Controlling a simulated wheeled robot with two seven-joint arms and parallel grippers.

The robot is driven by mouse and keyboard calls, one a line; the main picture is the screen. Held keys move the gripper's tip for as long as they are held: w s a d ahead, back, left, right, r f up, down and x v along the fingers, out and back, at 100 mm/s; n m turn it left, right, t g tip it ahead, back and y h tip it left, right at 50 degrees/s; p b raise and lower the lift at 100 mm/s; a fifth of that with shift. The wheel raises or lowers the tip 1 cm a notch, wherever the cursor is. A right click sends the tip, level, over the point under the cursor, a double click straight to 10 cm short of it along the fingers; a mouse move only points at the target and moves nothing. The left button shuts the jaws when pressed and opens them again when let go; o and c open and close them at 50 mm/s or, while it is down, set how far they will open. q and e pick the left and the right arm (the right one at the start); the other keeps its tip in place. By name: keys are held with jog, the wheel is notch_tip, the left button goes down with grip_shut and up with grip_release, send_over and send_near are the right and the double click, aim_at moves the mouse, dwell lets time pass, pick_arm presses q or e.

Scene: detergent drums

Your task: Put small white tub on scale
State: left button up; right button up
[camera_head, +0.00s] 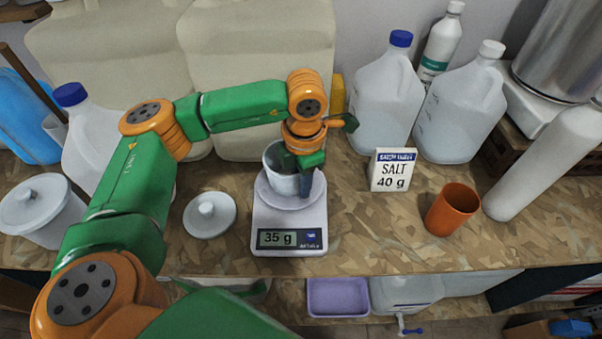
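The small white tub (277,183) stands upright on the round plate of the scale (262,218), near the middle of the table. The scale's display reads 35 g. My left gripper (297,171) points down at the tub's right side. One finger is over the tub's opening and the other is outside its right wall. The gripper covers part of the rim, so I cannot tell whether the fingers press on the wall. My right gripper is not in view.
A white lid (209,215) lies left of the scale. A larger lidded white tub (38,212) stands farther left. Several jugs and bottles line the back. Free table lies right of the scale.

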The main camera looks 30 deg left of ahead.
pick_arm(q)
jog(key=shift+r+b, duration=0.35)
jog(key=shift+r, duration=0.1)
notch_tip(320, 180, up, 11)
jog(key=shift+s+d+r+b, duration=0.15)
jog(key=shift+s+d+b, duration=0.15)
jog(key=shift+s+d, duration=0.1)
jog(key=shift+w, duration=0.1)
